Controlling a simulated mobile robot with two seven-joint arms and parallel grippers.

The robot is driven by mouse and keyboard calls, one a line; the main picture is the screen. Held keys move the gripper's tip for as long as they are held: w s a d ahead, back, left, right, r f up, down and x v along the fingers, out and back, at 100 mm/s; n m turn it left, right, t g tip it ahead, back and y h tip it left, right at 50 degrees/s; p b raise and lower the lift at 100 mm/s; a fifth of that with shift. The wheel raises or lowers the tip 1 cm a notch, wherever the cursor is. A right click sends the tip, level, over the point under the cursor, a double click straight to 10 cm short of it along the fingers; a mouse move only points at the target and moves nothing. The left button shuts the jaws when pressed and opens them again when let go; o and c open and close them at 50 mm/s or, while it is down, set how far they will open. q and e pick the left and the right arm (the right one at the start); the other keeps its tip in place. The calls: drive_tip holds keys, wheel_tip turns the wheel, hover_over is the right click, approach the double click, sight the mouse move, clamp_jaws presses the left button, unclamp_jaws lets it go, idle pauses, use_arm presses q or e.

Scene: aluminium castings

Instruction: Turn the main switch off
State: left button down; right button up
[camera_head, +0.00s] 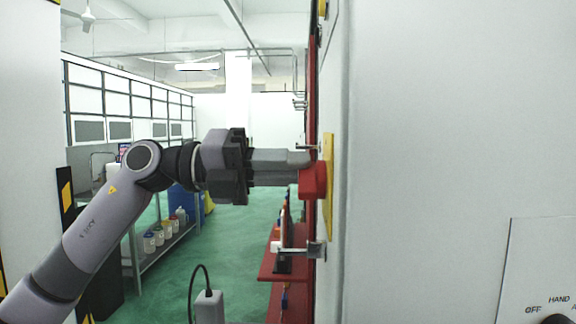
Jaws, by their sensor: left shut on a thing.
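The main switch is a red handle (312,181) on a yellow plate (328,184), mounted on the side face of the large pale cabinet (450,120) and seen nearly edge-on. My left gripper (298,168) comes in level from the left, with its fingers shut on the red handle. The fingers hide part of the handle, and its turned position cannot be read from this angle. My right gripper is not in view.
A grey latch (312,250) sticks out below the switch. A panel marked OFF and HAND (540,270) is at the lower right. Red shelving (285,265) stands behind. A metal rack (165,245) with several containers stands at left. Green floor lies between.

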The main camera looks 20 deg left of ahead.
use_arm(q)
drive_tip(key=c, duration=1.1)
unclamp_jaws()
drive_tip(key=shift+c, duration=0.2)
drive_tip(key=shift+a, duration=0.1)
drive_tip(key=b+v, duration=0.1)
drive_tip(key=v, duration=0.6)
drive_tip(key=shift+b, duration=0.35)
